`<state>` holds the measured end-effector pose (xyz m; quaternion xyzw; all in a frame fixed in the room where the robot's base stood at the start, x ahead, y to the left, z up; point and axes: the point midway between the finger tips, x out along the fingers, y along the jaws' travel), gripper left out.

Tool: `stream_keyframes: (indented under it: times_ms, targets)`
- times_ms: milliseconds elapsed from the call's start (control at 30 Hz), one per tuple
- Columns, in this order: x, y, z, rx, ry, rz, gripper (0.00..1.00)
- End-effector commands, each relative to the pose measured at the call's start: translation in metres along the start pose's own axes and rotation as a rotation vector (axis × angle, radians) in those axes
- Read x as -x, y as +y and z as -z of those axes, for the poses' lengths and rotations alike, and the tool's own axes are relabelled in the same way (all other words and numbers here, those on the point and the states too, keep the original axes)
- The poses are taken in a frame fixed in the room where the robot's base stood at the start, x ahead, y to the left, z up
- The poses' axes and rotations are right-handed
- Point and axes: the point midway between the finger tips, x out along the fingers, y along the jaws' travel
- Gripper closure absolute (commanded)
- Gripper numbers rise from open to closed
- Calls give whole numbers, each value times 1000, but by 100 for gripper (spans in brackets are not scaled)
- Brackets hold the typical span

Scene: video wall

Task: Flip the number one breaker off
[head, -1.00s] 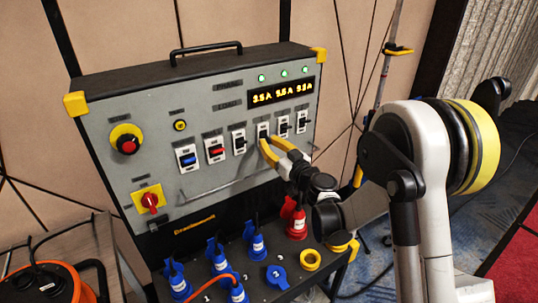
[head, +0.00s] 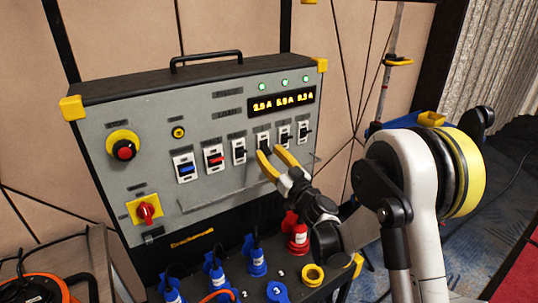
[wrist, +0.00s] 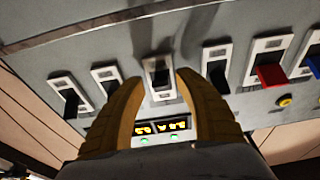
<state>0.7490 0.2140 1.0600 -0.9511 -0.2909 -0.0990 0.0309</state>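The grey breaker panel (head: 110,185) stands upright in the head view with a row of switches. From the left come a blue switch (head: 186,168), a red switch (head: 214,158) and several black ones. Number labels are too small to read. My gripper (head: 271,154) has yellow fingers spread open in front of the second black switch (head: 264,143) right of the red one. In the wrist view that switch (wrist: 159,76) lies between the open fingertips (wrist: 160,88); contact cannot be told. Another black switch (wrist: 217,72) sits just beside one fingertip.
A yellow-lit display (head: 281,102) sits above the switches. A yellow-ringed red button (head: 124,148) and a red rotary switch (head: 147,210) are at the left. A thin bar runs below the switches. Blue plugs (head: 255,260) and a red plug (head: 296,236) stand on the ledge below.

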Motion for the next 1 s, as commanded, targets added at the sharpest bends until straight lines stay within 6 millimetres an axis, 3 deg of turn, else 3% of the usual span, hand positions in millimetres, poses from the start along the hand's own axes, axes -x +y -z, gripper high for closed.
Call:
stream_keyframes:
  times_ms: [333, 700, 1000]
  targets:
    - [4, 0, 0, 1, -1, 0, 59]
    - [62, 1, 0, 2, -1, -1, 59]
    - [76, 0, 0, 1, -1, 0, 59]
